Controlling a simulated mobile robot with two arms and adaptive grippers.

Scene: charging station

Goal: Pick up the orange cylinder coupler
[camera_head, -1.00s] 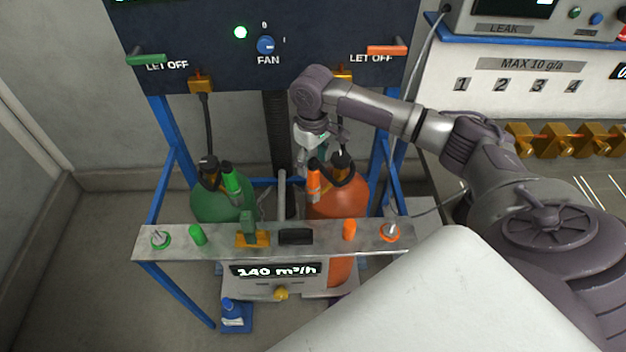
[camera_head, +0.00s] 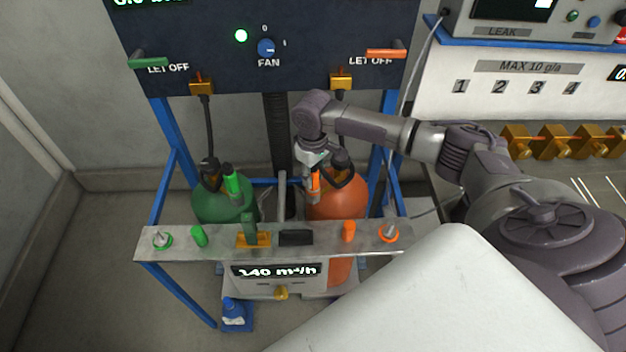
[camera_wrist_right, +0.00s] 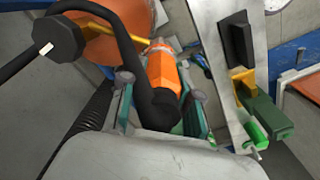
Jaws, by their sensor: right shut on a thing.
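The orange cylinder coupler (camera_head: 315,182) stands at the orange cylinder (camera_head: 341,197), with a black hose at its end. In the right wrist view the coupler (camera_wrist_right: 162,70) lies between the two fingers of my right gripper (camera_wrist_right: 160,92). My right gripper (camera_head: 311,180) reaches down from above and is shut on the coupler. The fingertips are small and partly hidden in the head view. My left gripper is not in view.
A metal shelf (camera_head: 212,247) with green and orange fittings runs in front of the cylinders. A green cylinder (camera_head: 222,207) with its green coupler (camera_head: 232,182) stands at left. Blue frame posts flank both cylinders. A dark panel (camera_head: 320,45) is behind.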

